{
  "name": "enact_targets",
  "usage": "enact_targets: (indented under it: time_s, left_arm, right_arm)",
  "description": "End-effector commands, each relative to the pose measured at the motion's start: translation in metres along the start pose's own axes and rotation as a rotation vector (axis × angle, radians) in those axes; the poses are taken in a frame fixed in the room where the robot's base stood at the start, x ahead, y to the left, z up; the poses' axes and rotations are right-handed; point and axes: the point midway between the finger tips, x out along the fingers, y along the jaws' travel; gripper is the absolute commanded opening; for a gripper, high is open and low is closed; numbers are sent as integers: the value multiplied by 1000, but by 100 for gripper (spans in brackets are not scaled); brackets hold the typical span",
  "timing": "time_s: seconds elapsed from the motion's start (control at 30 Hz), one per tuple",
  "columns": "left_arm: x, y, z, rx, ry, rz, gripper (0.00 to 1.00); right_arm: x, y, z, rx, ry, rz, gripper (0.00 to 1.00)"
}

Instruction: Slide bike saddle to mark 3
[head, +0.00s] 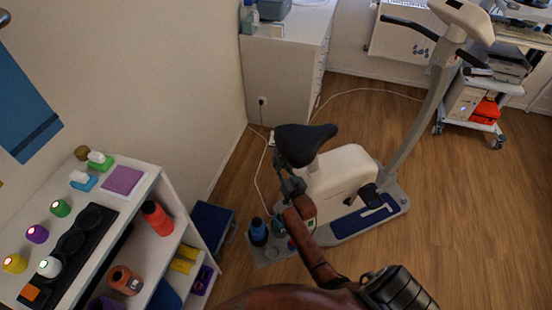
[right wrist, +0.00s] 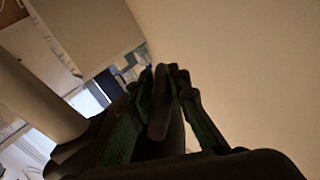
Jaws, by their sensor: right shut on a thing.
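The black bike saddle (head: 305,143) sits on top of the cream exercise bike (head: 345,172) in the middle of the head view. My right gripper (head: 288,178) reaches up to the near, lower edge of the saddle and is shut on it. In the right wrist view the dark fingers (right wrist: 172,85) are closed close together against a dark part, and the exact contact is hard to make out. The gripper hides part of the saddle's underside and post. No numbered marks can be read. My left gripper is not in view.
A white shelf (head: 150,190) with lamps and bottles stands at the left. A white cabinet (head: 285,75) stands behind, with a cable on the floor. The wooden floor (head: 470,200) at the right is clear.

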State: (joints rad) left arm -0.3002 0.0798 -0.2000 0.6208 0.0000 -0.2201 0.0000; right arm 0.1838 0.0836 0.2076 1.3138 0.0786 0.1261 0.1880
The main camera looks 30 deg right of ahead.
Motion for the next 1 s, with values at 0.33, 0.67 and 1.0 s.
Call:
enact_targets:
  time_s: [0.33, 0.67, 1.0]
  left_arm:
    - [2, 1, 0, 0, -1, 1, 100]
    - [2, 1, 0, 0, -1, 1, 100]
    - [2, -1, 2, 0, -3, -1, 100]
  right_arm:
    - [-1, 2, 6, -4, -3, 0, 17]
    - [0, 2, 4, -3, 1, 0, 32]
    - [-18, 2, 6, -2, -2, 0, 32]
